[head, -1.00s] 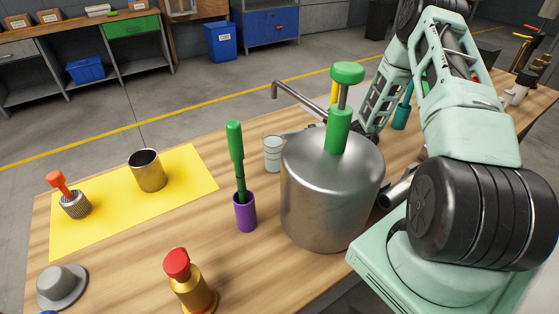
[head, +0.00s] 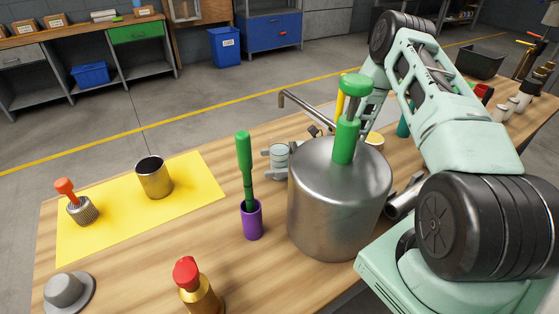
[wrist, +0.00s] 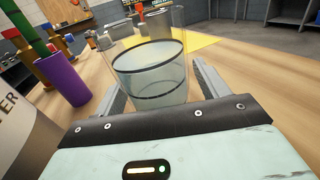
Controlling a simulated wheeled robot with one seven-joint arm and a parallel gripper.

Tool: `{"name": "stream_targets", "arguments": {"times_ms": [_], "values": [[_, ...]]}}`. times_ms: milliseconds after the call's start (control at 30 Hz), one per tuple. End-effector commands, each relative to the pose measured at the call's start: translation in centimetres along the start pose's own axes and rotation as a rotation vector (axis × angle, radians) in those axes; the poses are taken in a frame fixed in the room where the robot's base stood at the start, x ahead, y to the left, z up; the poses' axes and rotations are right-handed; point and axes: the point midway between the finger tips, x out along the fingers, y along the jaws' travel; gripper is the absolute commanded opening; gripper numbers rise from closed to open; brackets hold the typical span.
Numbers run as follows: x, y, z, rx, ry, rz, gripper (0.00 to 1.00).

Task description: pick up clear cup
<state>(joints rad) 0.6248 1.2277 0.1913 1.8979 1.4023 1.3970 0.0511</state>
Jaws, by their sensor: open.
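The clear cup (head: 279,161) stands upright on the wooden table, just left of and behind the large steel canister. In the wrist view the clear cup (wrist: 150,72) shows dark bands and sits between the two fingers of my gripper (wrist: 157,78). One finger is on each side of it. The fingers are apart, and I see no clear grip on the cup. In the head view most of my gripper is hidden behind the canister and its green pump.
The steel canister (head: 335,210) stands close beside the cup. A purple holder (head: 252,219) with a green-handled tool is in front-left. A yellow mat (head: 110,215) carries a metal cup (head: 154,178) and an orange-handled brush (head: 80,207). A red-topped brass bottle (head: 195,288) stands at the front.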

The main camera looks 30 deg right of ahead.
Motion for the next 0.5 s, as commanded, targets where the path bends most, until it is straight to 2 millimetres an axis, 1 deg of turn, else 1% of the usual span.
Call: {"name": "stream_targets", "arguments": {"times_ms": [133, 167, 200, 267, 300, 333, 400, 500], "values": [[-0.01, -0.01, -0.03, 0.000, 0.000, 0.000, 0.73], [-0.01, -0.01, -0.03, 0.000, 0.000, 0.000, 0.71], [-0.01, -0.01, -0.03, 0.000, 0.000, 0.000, 0.59], [-0.02, -0.01, -0.03, 0.000, 0.000, 0.000, 0.43], [-0.02, -0.01, -0.02, 0.000, 0.000, 0.000, 0.32], [-0.02, -0.01, -0.02, 0.000, 0.000, 0.000, 0.23], [-0.02, -0.02, 0.02, 0.000, -0.001, 0.000, 0.14], [-0.02, -0.02, 0.02, 0.000, -0.001, 0.000, 0.14]]}}
